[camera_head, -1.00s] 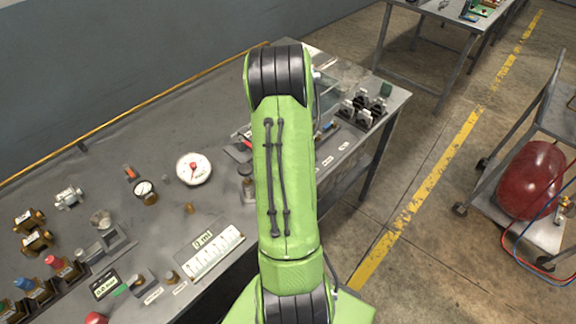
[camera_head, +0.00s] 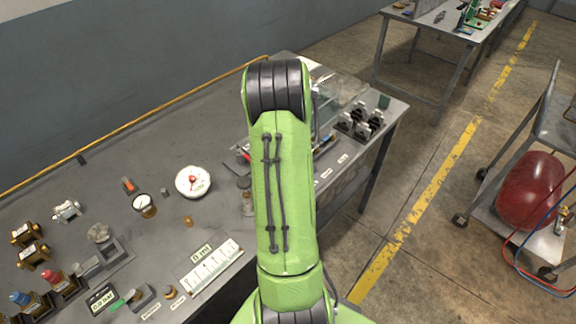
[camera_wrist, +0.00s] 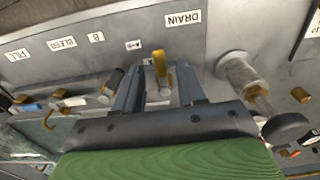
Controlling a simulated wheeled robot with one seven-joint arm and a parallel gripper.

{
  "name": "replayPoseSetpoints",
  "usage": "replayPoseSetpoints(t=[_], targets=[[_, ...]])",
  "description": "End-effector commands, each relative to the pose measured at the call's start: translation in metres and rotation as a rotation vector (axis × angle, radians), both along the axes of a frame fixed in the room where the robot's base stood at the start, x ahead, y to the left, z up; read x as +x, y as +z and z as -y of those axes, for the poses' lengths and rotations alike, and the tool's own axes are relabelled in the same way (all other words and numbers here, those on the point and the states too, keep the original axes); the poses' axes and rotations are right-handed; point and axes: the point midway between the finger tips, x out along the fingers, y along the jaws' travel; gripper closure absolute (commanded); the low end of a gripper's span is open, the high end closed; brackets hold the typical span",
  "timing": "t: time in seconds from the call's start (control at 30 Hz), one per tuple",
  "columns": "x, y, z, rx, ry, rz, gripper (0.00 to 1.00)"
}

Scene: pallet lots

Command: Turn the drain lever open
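In the wrist view a panel carries a white DRAIN label (camera_wrist: 183,18). A yellow lever (camera_wrist: 160,66) stands out from the panel just below and left of that label; it appears to be the drain lever. My gripper (camera_wrist: 160,88) is open, with one finger on each side of this lever. The lever's lower end lies between the fingers, and I cannot tell whether either finger touches it. In the head view my green arm covers the gripper and the lever.
Left of the lever are a FILL label (camera_wrist: 17,54), a BLEED label (camera_wrist: 62,43) and several fittings. A metal fitting (camera_wrist: 240,75) stands close on the right. A red tank (camera_head: 533,190) sits on a cart at right.

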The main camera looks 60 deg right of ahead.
Motion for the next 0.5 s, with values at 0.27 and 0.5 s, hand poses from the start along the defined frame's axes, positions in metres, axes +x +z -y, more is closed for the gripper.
replayPoseSetpoints(t=[0.27, 0.5], targets=[[0.001, 0.076, 0.001, -0.007, 0.002, 0.005, 0.6], [0.001, 0.135, 0.001, -0.004, 0.001, 0.003, 0.6]])
